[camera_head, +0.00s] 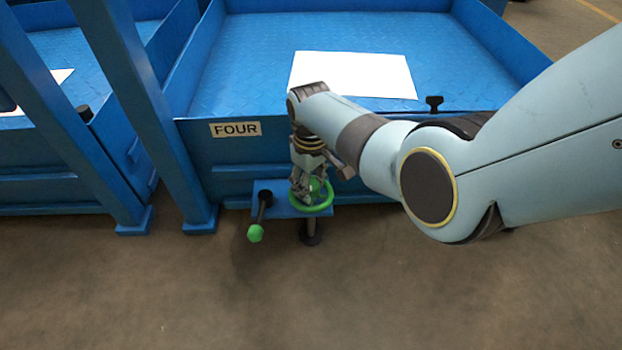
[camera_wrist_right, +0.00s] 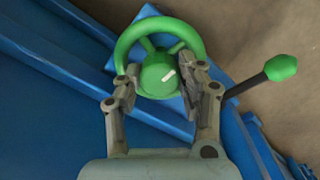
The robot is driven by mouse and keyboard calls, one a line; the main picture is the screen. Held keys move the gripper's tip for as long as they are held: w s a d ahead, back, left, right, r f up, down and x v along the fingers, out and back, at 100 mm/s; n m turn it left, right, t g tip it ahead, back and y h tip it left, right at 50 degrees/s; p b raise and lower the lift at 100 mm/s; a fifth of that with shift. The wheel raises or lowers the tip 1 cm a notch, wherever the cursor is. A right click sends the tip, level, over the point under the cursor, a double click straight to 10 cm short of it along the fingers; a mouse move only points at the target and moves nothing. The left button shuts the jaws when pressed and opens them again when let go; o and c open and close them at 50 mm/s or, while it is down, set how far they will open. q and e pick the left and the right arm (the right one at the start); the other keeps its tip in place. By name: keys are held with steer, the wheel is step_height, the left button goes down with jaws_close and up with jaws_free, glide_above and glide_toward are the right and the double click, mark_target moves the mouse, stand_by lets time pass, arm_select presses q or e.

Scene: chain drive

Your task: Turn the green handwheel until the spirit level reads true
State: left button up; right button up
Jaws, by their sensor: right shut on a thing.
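The green handwheel (camera_head: 329,207) sits on a blue bracket at the front of the blue tray marked FOUR. In the right wrist view its rim (camera_wrist_right: 127,38) and its round hub with a white mark show clearly. My right gripper (camera_head: 309,194) points down over the wheel. In the right wrist view its two fingers (camera_wrist_right: 160,80) are shut on the hub, one on each side, inside the rim. In the head view the gripper hides part of the wheel. I cannot make out a spirit level in either view. My left gripper is not in view.
A lever with a green knob (camera_head: 255,233) sticks out beside the wheel, left of it in the head view. Blue posts (camera_head: 150,110) stand to the left. A white sheet (camera_head: 370,75) lies in the tray, and a black knob (camera_head: 434,103) stands at its front edge. The front floor is clear.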

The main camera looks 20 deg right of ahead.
mark_target(311, 184)
steer(key=n, duration=0.1)
steer(key=n+p, duration=0.1)
steer(key=shift+r+n, duration=0.2)
steer(key=shift+n, duration=0.1)
steer(key=n+p, duration=0.1)
steer(key=n, duration=0.2)
steer(key=shift+f, duration=0.1)
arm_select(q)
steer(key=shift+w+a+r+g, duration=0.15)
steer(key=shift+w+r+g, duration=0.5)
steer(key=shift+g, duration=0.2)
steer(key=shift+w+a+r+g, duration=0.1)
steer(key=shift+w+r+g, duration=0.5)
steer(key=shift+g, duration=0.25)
arm_select(e)
steer(key=shift+f+n, duration=0.1)
steer(key=shift+n, duration=1.2)
arm_select(q)
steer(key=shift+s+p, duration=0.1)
steer(key=shift+p, duration=0.2)
arm_select(e)
steer(key=o, duration=1.1)
steer(key=shift+o, duration=0.2)
step_height(311, 184, up, 12)
